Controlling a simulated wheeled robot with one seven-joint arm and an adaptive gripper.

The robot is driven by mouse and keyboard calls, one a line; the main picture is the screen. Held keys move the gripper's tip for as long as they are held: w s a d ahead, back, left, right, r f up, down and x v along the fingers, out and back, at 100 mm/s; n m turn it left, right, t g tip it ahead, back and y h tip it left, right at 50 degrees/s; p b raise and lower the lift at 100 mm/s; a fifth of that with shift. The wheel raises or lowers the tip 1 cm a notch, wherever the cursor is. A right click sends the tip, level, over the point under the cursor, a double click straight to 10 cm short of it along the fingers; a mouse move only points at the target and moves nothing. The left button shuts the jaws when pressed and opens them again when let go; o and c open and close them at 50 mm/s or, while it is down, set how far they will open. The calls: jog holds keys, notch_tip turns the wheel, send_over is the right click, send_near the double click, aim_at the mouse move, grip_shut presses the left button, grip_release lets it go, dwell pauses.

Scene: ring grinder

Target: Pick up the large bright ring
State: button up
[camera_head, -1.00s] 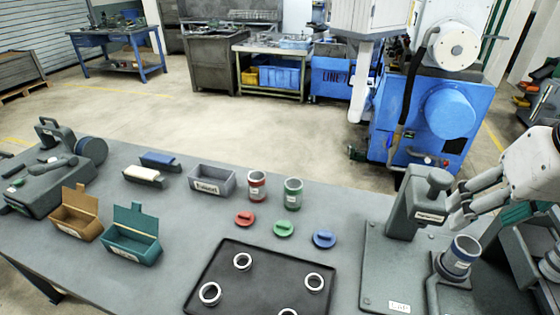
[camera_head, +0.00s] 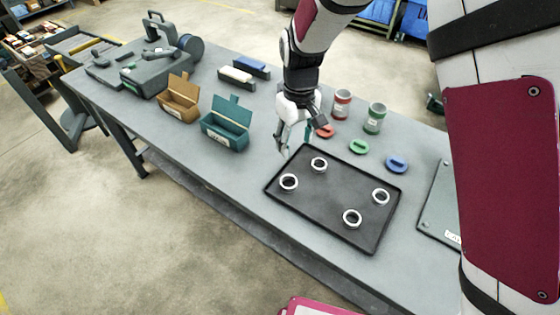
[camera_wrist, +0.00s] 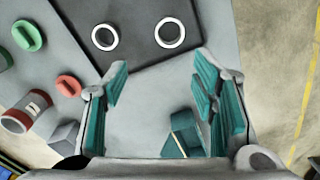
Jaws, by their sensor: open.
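Several pale metal rings lie apart on the black tray (camera_head: 330,197). In the head view, the left ring (camera_head: 280,182) and front ring (camera_head: 344,218) look slightly bigger than the back ring (camera_head: 312,164); the right ring (camera_head: 374,196) is similar. Which is the large bright one is hard to tell there. In the wrist view, the right ring (camera_wrist: 157,34) looks larger than the left one (camera_wrist: 95,37). My gripper (camera_head: 297,140) is open and empty, above the table just behind the tray's left corner. Its spread teal fingers (camera_wrist: 160,75) point towards the tray edge.
Red (camera_head: 325,131), green (camera_head: 358,147) and blue (camera_head: 396,164) lids lie behind the tray. Red (camera_head: 341,105) and green (camera_head: 375,119) canisters stand further back. A teal box (camera_head: 226,124) and brown box (camera_head: 177,100) are left of my gripper. Bare table lies left of the tray.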

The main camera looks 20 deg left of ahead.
jog(key=a+f, duration=0.2)
jog(key=p, duration=0.1)
send_near(288, 186)
jog(key=shift+w+a+f, duration=0.3)
jog(key=shift+w+a, duration=0.05)
jog(key=shift+w, duration=0.2)
jog(key=shift+s+d+f+p, duration=0.15)
jog(key=shift+f+p, duration=0.1)
jog(key=shift+f, duration=0.8)
jog(key=shift+s+d+f+p, duration=0.15)
jog(key=shift+f+p, duration=0.15)
jog(key=shift+f, duration=0.7)
jog(key=shift+s+f+p, duration=0.1)
jog(key=shift+f+p, duration=0.15)
jog(key=shift+f, duration=0.8)
jog(key=c, duration=1)
jog(key=shift+r, duration=0.15)
